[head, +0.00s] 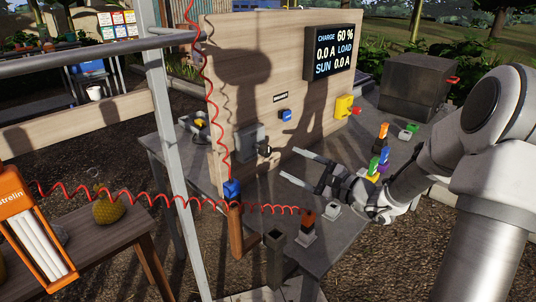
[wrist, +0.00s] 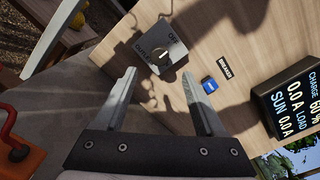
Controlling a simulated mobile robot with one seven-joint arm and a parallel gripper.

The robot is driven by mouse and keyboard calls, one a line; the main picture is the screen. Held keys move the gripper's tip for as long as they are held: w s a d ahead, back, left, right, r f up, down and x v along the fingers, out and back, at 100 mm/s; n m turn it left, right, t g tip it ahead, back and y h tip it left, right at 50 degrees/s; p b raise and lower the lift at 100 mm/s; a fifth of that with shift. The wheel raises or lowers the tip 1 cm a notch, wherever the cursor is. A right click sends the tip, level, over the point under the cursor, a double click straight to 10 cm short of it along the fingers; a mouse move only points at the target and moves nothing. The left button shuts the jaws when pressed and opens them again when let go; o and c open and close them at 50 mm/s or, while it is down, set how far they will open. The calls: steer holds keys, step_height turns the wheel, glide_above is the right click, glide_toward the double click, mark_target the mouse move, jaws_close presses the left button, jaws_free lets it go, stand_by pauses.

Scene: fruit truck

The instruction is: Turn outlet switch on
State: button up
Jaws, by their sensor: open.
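The outlet switch is a grey box (head: 250,142) with a dark knob (head: 264,151), mounted low on the upright wooden panel (head: 230,90). In the wrist view the grey box (wrist: 172,43) shows lettering and a round knob (wrist: 158,57) with a pale pointer; I cannot tell its setting. My gripper (head: 290,163) is open and empty, its fingers pointing left toward the knob and apart from it. In the wrist view the fingertips of my gripper (wrist: 159,74) stand on both sides below the knob, with a gap between them.
A blue breaker switch (head: 285,114), a yellow box with a red knob (head: 345,106) and a display (head: 333,52) are on the panel. Coloured connectors (head: 376,164) stand on the grey table (head: 330,230). A red coiled cable (head: 160,199) hangs at left, beside a metal post (head: 168,130).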

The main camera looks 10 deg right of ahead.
mark_target(269, 152)
steer(key=b+x, duration=0.1)
steer(key=x, duration=0.8)
steer(key=shift+w+a, duration=0.2)
jaws_close()
